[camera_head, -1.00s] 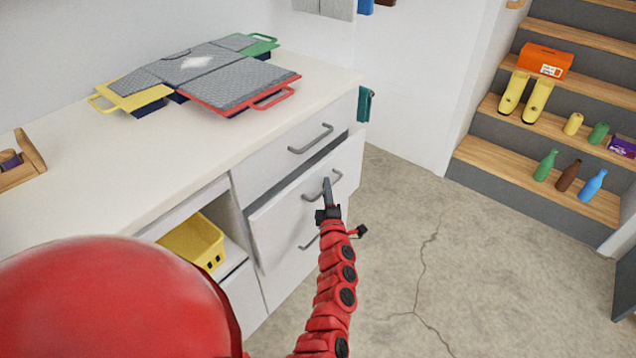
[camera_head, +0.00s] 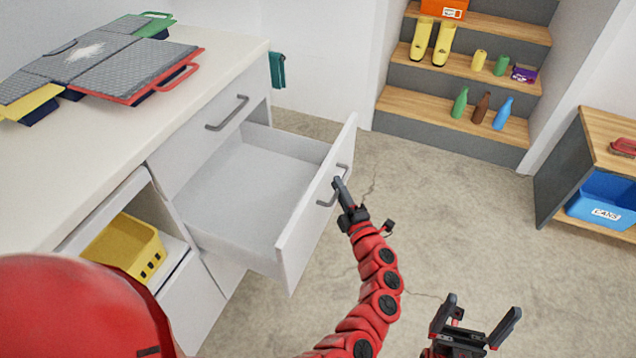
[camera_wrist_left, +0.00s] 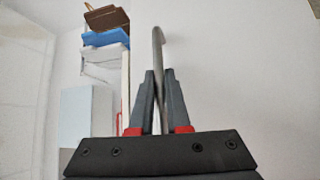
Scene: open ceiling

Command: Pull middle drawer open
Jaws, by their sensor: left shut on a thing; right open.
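The middle drawer (camera_head: 262,190) of the white cabinet is pulled far out, and its inside looks empty. Its grey bar handle (camera_head: 340,187) is on the front panel. My left gripper (camera_head: 340,184) is shut on this handle. In the left wrist view the handle (camera_wrist_left: 158,50) rises between the two fingers of my left gripper (camera_wrist_left: 159,75). My right gripper (camera_head: 480,318) is open and empty above the floor at the bottom, apart from the drawer.
The drawer above, with its own handle (camera_head: 228,113), is closed. A yellow basket (camera_head: 126,247) sits in the open compartment at left. Steps (camera_head: 455,115) with bottles and boots stand at the back. A wooden shelf (camera_head: 610,130) is at right. The concrete floor (camera_head: 460,215) between is clear.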

